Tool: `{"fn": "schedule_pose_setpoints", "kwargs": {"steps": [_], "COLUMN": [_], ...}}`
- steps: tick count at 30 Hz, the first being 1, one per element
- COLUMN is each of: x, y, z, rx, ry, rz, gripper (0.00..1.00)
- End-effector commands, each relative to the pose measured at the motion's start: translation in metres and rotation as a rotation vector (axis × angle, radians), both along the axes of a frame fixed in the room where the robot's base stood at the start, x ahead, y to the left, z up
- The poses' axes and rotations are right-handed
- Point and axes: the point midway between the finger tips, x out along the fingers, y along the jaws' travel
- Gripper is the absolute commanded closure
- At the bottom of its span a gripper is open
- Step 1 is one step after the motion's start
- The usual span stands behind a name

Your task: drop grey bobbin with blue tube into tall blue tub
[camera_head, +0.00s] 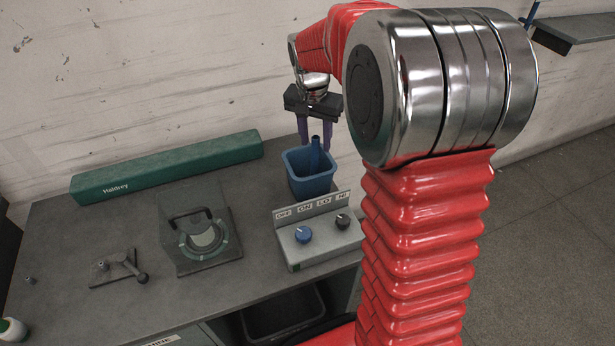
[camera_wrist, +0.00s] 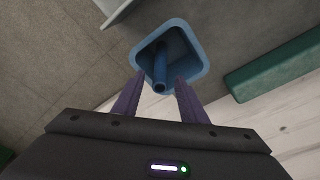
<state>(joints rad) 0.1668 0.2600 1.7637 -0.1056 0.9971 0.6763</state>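The tall blue tub (camera_head: 310,185) stands upright on the bench, near its back right. A blue tube (camera_head: 315,152) leans inside it, its top end above the rim. The wrist view looks down into the tub (camera_wrist: 205,62), with the tube (camera_wrist: 160,70) rising toward me. A grey bobbin body cannot be made out in the dark inside. My gripper (camera_head: 315,148) is above the tub, its purple fingers pointing down. In the wrist view my gripper (camera_wrist: 160,80) has its fingers apart, with the tube end between or just below the tips and a gap each side.
A control box with knobs (camera_head: 318,240) stands in front of the tub. A long green box (camera_head: 168,167) lies along the wall to the left. A dark plate with a handle (camera_head: 202,240) and a small lever fixture (camera_head: 120,268) sit on the bench. A white-and-green item (camera_head: 12,329) is at lower left.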

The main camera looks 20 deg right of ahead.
Motion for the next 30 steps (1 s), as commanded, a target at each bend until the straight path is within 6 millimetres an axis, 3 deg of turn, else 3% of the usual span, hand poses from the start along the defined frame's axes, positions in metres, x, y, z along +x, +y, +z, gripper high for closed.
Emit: {"fn": "schedule_pose_setpoints", "kwargs": {"steps": [18,23,30], "x": [-0.01,-0.012,-0.012], "y": [0.012,0.013,0.013], "z": [0.102,0.113,0.115], "rx": [-0.001,0.0,0.0], "ry": [-0.002,0.0,0.002], "rz": [0.001,0.001,0.001], "gripper": [0.61,0.61,0.61]}}
